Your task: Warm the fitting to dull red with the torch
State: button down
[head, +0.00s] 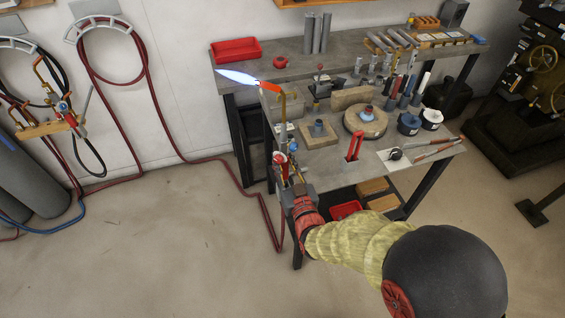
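A lit torch (283,120) rises upright at the left end of the workbench, with a bent brass neck. Its blue-white flame (238,77) points left over the floor, away from the bench pieces. My gripper (296,186) is around the torch's lower handle and appears shut on it; the fingers are small and partly hidden. A small blue-grey fitting with a reddish top (366,113) stands on a round firebrick (378,130). Another small grey-blue piece (318,127) stands on a square brick (309,139) to its left. I cannot tell which is the task's fitting. Neither piece glows dull red.
Upright tools and rods (400,88) crowd the bench's right side. A red stand (355,146) is at the front edge. Hoses (205,160) run from the wall to the bench. A red tray (236,50) sits on the back bench. The left floor is mostly clear.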

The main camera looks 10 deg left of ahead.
jog(key=p+v, duration=0.1)
jog(key=v, duration=0.7)
dwell(0.4)
jog(key=shift+a, duration=0.1)
